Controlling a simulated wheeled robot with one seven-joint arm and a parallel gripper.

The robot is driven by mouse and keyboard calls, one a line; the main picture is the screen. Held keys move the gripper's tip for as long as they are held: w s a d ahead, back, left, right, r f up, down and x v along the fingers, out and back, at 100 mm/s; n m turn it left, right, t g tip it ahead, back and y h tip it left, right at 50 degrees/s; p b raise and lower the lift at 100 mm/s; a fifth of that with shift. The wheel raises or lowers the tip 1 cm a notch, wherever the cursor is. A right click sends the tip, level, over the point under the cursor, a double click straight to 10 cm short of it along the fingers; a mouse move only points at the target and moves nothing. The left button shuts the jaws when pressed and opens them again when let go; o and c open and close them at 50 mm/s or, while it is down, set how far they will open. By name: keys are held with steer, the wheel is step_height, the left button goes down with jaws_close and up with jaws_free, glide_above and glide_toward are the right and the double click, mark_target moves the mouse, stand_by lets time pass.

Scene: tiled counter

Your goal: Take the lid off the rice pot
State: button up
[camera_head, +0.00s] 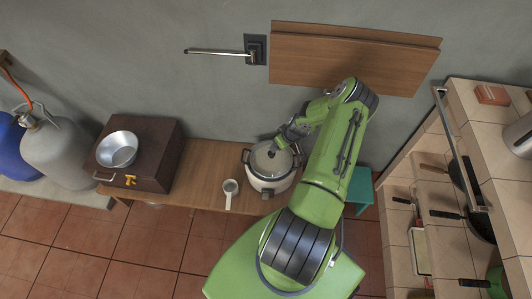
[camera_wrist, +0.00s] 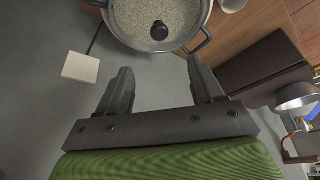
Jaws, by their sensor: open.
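The rice pot (camera_head: 268,186) stands upright on a wooden bench, with a white body, a metal rim and dark side handles. Its round lid (camera_head: 261,160) sits on it; the lid looks see-through and speckled, with a black knob in the middle. In the wrist view the lid (camera_wrist: 142,18) shows at the top, with its knob (camera_wrist: 159,30) beyond my fingertips and roughly in line with the gap. My gripper (camera_head: 284,142) is over the wall side of the pot. In the wrist view my gripper (camera_wrist: 160,66) is open with nothing between its fingers.
Farther left is a brown box (camera_head: 155,150) with a metal bowl (camera_head: 117,149) on top. The wall is close behind. A tiled shelf unit (camera_head: 455,105) with pans stands right.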

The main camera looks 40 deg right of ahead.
mark_target(271, 153)
steer(key=b+x, duration=0.5)
steer(key=x, duration=0.9)
steer(key=shift+s, duration=0.15)
steer(key=shift+r, duration=0.1)
jaws_close()
